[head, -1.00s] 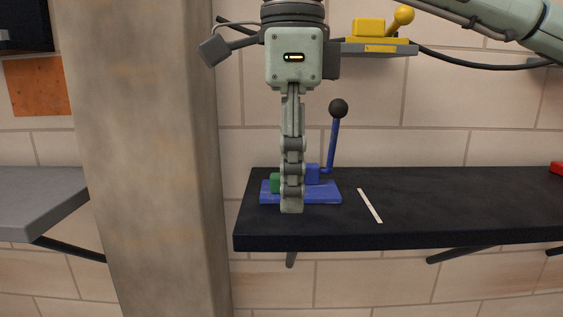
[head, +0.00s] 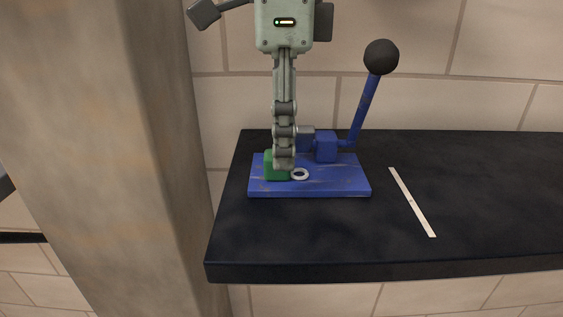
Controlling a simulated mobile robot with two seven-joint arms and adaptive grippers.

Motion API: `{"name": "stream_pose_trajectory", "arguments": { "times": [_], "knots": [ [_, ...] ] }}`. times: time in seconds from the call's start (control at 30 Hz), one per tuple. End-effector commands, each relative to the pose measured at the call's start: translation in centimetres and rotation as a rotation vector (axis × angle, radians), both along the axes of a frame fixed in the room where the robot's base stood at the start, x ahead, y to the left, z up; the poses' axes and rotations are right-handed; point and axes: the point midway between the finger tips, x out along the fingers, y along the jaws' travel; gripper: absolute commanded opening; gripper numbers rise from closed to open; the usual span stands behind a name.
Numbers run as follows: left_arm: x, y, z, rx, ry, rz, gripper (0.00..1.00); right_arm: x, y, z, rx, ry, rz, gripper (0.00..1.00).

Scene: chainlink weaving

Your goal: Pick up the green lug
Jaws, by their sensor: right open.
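The green lug (head: 270,166) sits at the left end of the blue base plate (head: 345,184) on the black shelf. My right gripper (head: 284,165) points straight down in front of the lug and hides its right part. The fingers are seen edge-on; the gripper is open. I cannot tell whether the fingertips touch the lug. A light metal ring (head: 300,174) lies on the plate just right of the fingertips. My left gripper is not in view.
A blue lever with a black ball knob (head: 381,57) rises from the plate's right rear. A pale strip (head: 412,202) lies on the black shelf (head: 480,235) to the right. A thick column (head: 130,130) stands close at the left.

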Motion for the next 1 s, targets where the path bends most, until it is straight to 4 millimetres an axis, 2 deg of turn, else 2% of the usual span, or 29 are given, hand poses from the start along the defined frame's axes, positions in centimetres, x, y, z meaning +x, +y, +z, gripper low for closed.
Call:
{"name": "stream_pose_trajectory", "arguments": {
  "times": [0.1,0.2,0.47,0.87,1.0],
  "knots": [
    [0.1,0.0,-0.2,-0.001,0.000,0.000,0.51,0.0,0.2,-1.9,-0.001,0.001,0.000,0.50],
    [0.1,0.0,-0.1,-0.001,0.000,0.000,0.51,0.0,0.2,-2.7,0.000,0.001,0.000,0.50],
    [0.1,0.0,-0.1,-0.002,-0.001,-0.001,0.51,0.0,0.3,-2.9,0.002,-0.001,0.000,0.50],
    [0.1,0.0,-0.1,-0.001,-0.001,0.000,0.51,0.0,0.3,-2.9,0.002,-0.001,0.000,0.01],
    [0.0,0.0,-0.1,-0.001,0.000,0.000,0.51,0.0,0.3,-2.9,0.002,-0.001,0.000,0.01]
  ]
}}
